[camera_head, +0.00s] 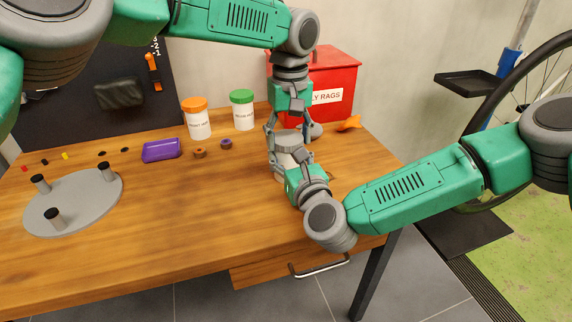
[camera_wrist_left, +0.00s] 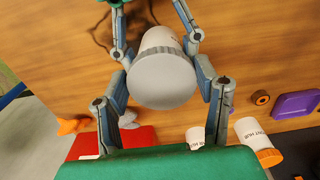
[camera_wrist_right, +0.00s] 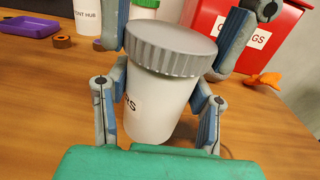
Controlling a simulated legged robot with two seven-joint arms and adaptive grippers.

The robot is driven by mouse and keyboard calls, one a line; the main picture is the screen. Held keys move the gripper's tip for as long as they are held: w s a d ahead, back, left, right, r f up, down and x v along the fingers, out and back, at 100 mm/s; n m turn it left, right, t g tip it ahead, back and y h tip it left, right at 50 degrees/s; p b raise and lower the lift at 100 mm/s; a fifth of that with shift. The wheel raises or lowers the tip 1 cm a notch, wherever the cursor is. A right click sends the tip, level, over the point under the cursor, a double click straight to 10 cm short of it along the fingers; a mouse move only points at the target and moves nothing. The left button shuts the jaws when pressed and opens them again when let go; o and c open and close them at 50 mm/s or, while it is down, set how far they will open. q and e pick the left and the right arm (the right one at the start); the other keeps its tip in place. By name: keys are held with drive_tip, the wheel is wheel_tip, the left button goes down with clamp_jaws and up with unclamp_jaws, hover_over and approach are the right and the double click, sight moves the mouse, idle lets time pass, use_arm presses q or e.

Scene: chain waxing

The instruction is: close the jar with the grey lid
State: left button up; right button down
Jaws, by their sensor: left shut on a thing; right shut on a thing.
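The white jar (camera_wrist_right: 155,108) stands between the two grippers near the right part of the table, with part of a label showing. The ribbed grey lid (camera_wrist_right: 172,48) sits on its top; I cannot tell how tightly it is seated. In the left wrist view the grey lid (camera_wrist_left: 162,82) is seen from above. My left gripper (camera_head: 288,138) comes down from above, shut with its fingers on opposite sides of the lid. My right gripper (camera_head: 291,162) reaches in from the front right and is shut around the jar's body. In the head view the grippers hide most of the jar.
An orange-lidded jar (camera_head: 198,122) and a green-lidded jar (camera_head: 242,112) stand at the back. A red rag box (camera_head: 335,85) and an orange object (camera_head: 349,123) are behind right. A purple tray (camera_head: 161,150) and grey round stand (camera_head: 82,208) are left. The front middle is clear.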

use_arm(q)
drive_tip(key=m, duration=0.6)
drive_tip(key=shift+w+a, duration=0.15)
use_arm(e)
drive_tip(key=shift+s+a+y, duration=0.3)
drive_tip(key=shift+s+a, duration=0.1)
drive_tip(key=shift+a, duration=0.15)
use_arm(q)
drive_tip(key=m, duration=0.6)
drive_tip(key=shift+a+m, duration=0.1)
drive_tip(key=shift+m, duration=0.3)
drive_tip(key=m, duration=0.6)
drive_tip(key=shift+w+a, duration=0.1)
drive_tip(key=shift+w, duration=0.1)
drive_tip(key=m, duration=0.7)
drive_tip(key=shift+w, duration=0.2)
drive_tip(key=o, duration=1.3)
drive_tip(key=shift+o, duration=0.4)
use_arm(e)
drive_tip(key=shift+w+d, duration=0.1)
use_arm(q)
drive_tip(key=shift+a, duration=0.1)
use_arm(e)
drive_tip(key=shift+d, duration=0.1)
use_arm(q)
wheel_tip(320, 180, up, 12)
use_arm(e)
drive_tip(key=shift+w+d, duration=0.15)
use_arm(q)
drive_tip(key=shift+f, duration=0.1)
